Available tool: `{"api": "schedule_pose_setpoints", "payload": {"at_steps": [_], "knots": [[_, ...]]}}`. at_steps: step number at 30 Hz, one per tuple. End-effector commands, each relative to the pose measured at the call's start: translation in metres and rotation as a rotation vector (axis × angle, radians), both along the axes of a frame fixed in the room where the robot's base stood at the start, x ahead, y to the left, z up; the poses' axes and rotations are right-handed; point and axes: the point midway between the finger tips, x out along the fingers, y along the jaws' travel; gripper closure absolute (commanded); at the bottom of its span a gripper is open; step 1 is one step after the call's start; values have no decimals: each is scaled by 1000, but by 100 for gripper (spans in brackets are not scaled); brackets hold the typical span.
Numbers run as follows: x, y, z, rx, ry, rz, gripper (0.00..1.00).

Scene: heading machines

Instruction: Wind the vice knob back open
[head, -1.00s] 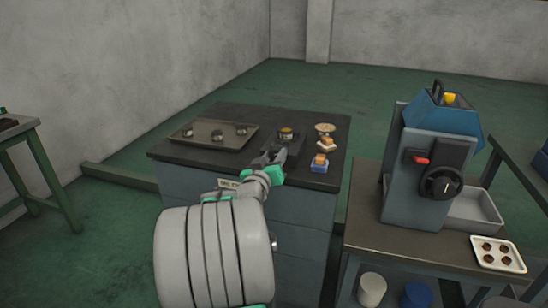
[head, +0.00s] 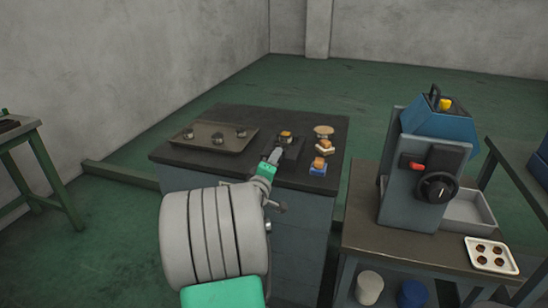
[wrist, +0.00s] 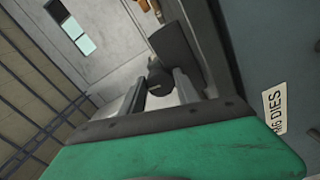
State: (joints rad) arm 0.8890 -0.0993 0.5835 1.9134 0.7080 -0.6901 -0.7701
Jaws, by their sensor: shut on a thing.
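The vice (head: 290,147) is a small dark device on the dark top of the bench, with a round metal piece with an orange top (head: 286,134) on it. My gripper (head: 275,154) reaches to its near side in the head view. In the wrist view, the dark round knob (wrist: 159,82) sits between the tips of my gripper (wrist: 158,88), in front of a dark block of the vice (wrist: 176,47). The fingers are shut on the knob. In the head view my gripper hides the knob.
A tray (head: 190,139) with several round pieces lies at the bench's left. Stacked pieces with orange tops (head: 320,161) stand close right of the vice. A blue-grey machine (head: 420,165) stands on a table at right, beside a white tray (head: 491,254) of dark pieces.

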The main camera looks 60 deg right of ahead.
Motion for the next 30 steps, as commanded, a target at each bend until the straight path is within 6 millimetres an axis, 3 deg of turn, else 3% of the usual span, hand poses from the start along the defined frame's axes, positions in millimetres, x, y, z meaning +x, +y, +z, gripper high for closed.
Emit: {"api": "schedule_pose_setpoints", "payload": {"at_steps": [10,27,28,30], "knots": [[0,0,1,-24,161,-1,100],[0,0,0,-30,194,0,100],[0,0,0,-30,194,0,61],[0,0,0,-30,194,0,55]]}}
